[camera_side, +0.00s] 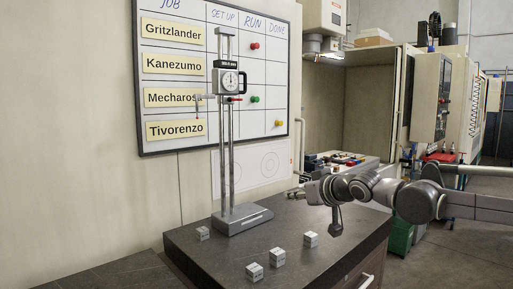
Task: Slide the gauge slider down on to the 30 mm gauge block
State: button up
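The height gauge stands upright on its grey base (242,219) on the dark table. Its gauge slider (229,82), with a round dial, sits high on the twin columns, well above the table. A thin scriber arm (205,97) reaches left from it. Several small pale blocks lie on the table: a left block (202,233), a right block (311,239), a middle block (277,257) and a front block (254,272). Their markings are too small to read, so I cannot tell which is 30 mm. My gripper (294,193) is right of the columns, well below the slider, touching neither. Its finger opening is unclear.
A whiteboard (272,50) with job names hangs behind the gauge. A machine with an open bay (370,100) stands behind right, with a tray of coloured parts (340,160) before it. A green bin (402,238) stands right of the table. The table's front right is clear.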

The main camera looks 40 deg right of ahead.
jog(key=w+d+r+t, duration=0.3)
jog(key=w+r, duration=0.2)
jog(key=r, duration=0.3)
jog(key=w+d+r+t, duration=0.2)
jog(key=w+r, duration=0.3)
jog(key=r, duration=0.2)
jog(key=n+t+y, duration=0.4)
jog(key=n+y, duration=0.2)
jog(key=y, duration=0.2)
send_near(245, 88)
jog(key=r, duration=0.2)
jog(key=x, duration=1)
jog(key=shift+w+d+f, duration=0.1)
jog(key=shift+w+d, duration=0.05)
jog(key=shift+w, duration=0.05)
grip_shut()
